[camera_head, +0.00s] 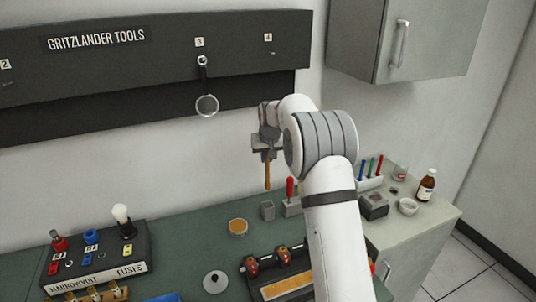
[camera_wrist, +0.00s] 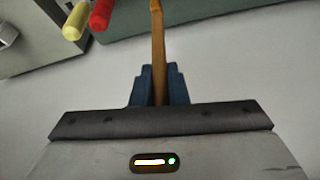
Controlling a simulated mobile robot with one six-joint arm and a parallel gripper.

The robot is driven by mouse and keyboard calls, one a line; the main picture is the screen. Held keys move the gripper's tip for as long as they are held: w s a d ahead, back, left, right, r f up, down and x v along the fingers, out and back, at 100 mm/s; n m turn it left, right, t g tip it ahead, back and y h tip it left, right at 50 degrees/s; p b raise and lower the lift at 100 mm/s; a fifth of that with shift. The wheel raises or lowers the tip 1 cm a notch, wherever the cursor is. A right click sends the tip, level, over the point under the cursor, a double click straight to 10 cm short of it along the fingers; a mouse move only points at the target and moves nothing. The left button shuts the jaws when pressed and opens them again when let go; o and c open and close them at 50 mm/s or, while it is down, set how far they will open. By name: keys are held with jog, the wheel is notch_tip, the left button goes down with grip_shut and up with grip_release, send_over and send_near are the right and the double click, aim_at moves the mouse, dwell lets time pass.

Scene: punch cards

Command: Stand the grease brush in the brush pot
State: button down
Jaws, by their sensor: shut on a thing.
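My gripper (camera_head: 267,150) is shut on the grease brush (camera_head: 267,174), a thin orange-brown stick. The brush hangs nearly upright below the jaws in the head view, clear of the bench. In the wrist view the brush (camera_wrist: 158,45) runs up the picture from between the blue fingers (camera_wrist: 160,88). I cannot make out its bristles. A small grey square pot (camera_head: 268,211), which looks like the brush pot, stands on the green bench below the gripper. The brush's lower end is above the pot and apart from it. The pot's inside is too small to see.
A grey block (camera_head: 291,209) with a red-handled tool stands just right of the pot. An amber dish (camera_head: 238,227) lies to its left. A magnifier (camera_head: 206,104) hangs on the back board.

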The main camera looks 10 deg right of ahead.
aim_at(268, 179)
jog(key=shift+s+d+f+b, duration=0.1)
jog(key=shift+f+b, duration=3.5)
jog(key=shift+f, duration=2.2)
jog(key=c, duration=1.3)
grip_release()
jog(key=shift+c, duration=0.2)
jog(key=shift+r, duration=0.1)
jog(key=b+v, duration=0.1)
jog(key=v, duration=0.6)
jog(key=shift+s+r+b, duration=0.15)
jog(key=shift+r+b, duration=0.2)
